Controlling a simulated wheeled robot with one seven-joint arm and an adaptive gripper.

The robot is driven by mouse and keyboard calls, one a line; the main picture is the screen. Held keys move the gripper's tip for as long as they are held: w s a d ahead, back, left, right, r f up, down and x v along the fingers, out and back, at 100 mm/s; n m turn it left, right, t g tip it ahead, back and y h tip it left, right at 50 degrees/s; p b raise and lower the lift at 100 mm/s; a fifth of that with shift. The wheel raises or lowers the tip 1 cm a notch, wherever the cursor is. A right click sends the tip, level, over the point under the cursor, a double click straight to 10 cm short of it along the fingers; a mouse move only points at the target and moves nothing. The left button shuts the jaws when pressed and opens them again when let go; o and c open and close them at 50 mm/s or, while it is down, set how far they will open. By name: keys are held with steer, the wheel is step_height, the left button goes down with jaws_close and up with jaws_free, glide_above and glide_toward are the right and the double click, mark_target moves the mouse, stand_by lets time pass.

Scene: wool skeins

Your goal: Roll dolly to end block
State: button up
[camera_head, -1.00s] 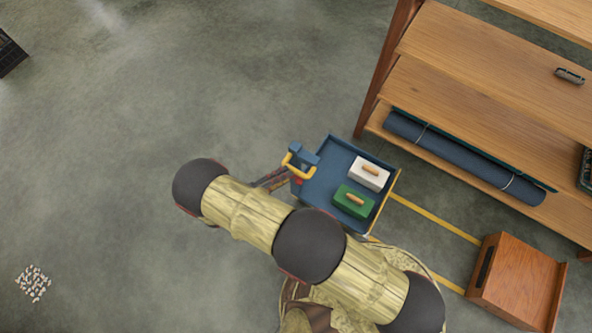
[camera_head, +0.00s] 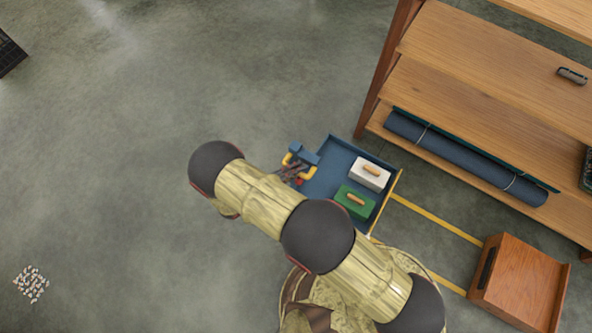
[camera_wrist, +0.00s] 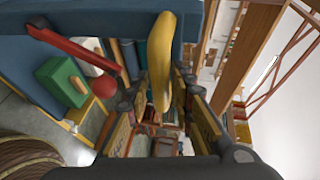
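The dolly (camera_head: 327,177) is a blue tray at centre right in the head view. A yellow handle (camera_head: 287,160) on a blue post stands at its left end. My gripper (camera_head: 293,169) is at that handle, partly hidden behind my arm. In the wrist view the yellow handle (camera_wrist: 161,62) lies between the two fingers of my gripper (camera_wrist: 165,85), which look apart with gaps beside it. A red lever with a red ball (camera_wrist: 103,87) is left of them. The end block (camera_head: 515,280) is a brown wooden box at lower right, apart from the dolly.
The dolly carries a white box (camera_head: 368,174) and a green box (camera_head: 353,201). Two yellow floor lines (camera_head: 435,219) run from the dolly to the end block. A wooden shelf (camera_head: 450,100) with a rolled blue mat (camera_head: 465,160) stands beside them. The floor to the left is mostly clear.

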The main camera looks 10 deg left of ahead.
jaws_close()
steer(key=shift+d, duration=0.15)
stand_by(0.5)
